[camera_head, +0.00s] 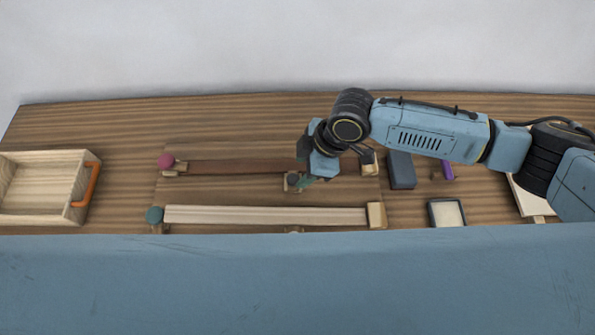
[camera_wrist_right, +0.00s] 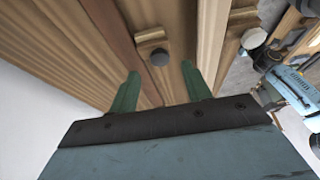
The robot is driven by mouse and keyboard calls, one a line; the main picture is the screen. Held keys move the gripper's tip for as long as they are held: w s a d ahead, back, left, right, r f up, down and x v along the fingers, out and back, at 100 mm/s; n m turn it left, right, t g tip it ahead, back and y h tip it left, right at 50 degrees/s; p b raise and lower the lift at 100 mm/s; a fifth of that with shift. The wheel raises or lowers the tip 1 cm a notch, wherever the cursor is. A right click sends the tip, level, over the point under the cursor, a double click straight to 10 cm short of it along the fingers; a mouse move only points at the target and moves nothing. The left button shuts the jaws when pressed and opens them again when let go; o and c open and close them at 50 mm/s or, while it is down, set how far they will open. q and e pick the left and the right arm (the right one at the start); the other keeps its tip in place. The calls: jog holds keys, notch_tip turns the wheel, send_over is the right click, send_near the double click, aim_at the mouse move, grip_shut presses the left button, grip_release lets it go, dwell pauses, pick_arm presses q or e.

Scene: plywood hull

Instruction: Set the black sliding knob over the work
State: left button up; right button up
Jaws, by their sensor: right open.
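The black knob (camera_head: 292,179) sits on a small wooden slider block at the middle of the board, by the dark brown rail (camera_head: 235,167). In the right wrist view the black knob (camera_wrist_right: 160,58) stands on its tan block, between and just beyond the fingertips. My right gripper (camera_head: 306,183) is open, with its green fingers pointing down close beside the knob; I cannot tell whether they touch it. It also shows in the right wrist view (camera_wrist_right: 160,69), with nothing between the fingers. My left gripper is not in view. Which part is the work is not clear.
A pale rail (camera_head: 265,215) runs nearer, with a teal knob (camera_head: 154,215) at left and a tan block (camera_head: 376,215) at right. A pink knob (camera_head: 166,161) ends the dark rail. An orange-handled wooden drawer (camera_head: 45,217) lies left; a dark grey block (camera_head: 402,170) lies right.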

aim_at(294, 179)
jog(key=shift+x, duration=1.95)
grip_shut()
